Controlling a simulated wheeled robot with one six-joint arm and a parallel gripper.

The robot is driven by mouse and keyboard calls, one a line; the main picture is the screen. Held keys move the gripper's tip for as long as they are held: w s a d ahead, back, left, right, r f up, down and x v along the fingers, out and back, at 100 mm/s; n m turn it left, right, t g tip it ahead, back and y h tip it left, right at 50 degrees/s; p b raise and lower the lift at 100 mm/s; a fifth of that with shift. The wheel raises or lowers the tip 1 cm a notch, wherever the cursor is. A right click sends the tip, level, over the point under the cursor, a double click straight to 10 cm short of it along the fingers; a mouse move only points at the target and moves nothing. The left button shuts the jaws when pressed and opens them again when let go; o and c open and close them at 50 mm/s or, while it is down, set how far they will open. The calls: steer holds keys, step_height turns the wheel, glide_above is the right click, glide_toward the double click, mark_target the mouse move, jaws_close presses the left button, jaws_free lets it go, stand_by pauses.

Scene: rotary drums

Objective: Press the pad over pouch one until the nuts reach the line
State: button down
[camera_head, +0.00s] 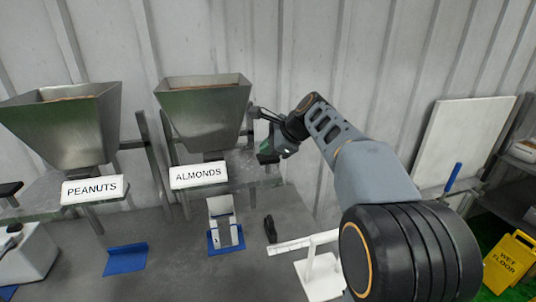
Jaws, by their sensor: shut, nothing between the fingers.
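A small white and grey pouch (219,207) stands upright on a blue base below the hopper labelled ALMONDS (199,175). Its fill level and any line on it are too small to make out. A black pad (268,159) sits to the right of the ALMONDS label. My gripper (272,151) is shut and empty, right at this pad; I cannot tell whether it touches it. Another black pad (10,188) is at the far left, beside the PEANUTS label (92,189).
Metal hoppers (204,112) and (66,128) stand along the wall. An empty blue base (125,259) lies on the grey table (185,274). A black item (270,229) and a white stand (319,275) are right of the pouch. A yellow wet-floor sign (508,262) is far right.

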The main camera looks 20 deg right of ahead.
mark_target(268, 157)
steer(key=shift+f+b, duration=0.55)
steer(key=shift+f, duration=0.45)
stand_by(0.5)
steer(key=shift+r, duration=0.15)
steer(key=shift+r+p, duration=2)
steer(key=shift+p, duration=0.1)
step_height(268, 157, up, 5)
steer(key=p, duration=0.5)
steer(key=s+f+n+g+h+b, duration=0.1)
steer(key=s+f+n+h, duration=0.2)
steer(key=s+f+n, duration=0.5)
steer(key=s+f+n+g+h+b, duration=0.1)
steer(key=s+f+n+h+b, duration=0.1)
steer(key=s+f+n, duration=0.7)
steer(key=s+n+h, duration=0.1)
steer(key=s, duration=0.6)
steer(key=shift+s+f+n, duration=0.2)
steer(key=shift+f+n, duration=0.05)
steer(key=shift+n, duration=0.05)
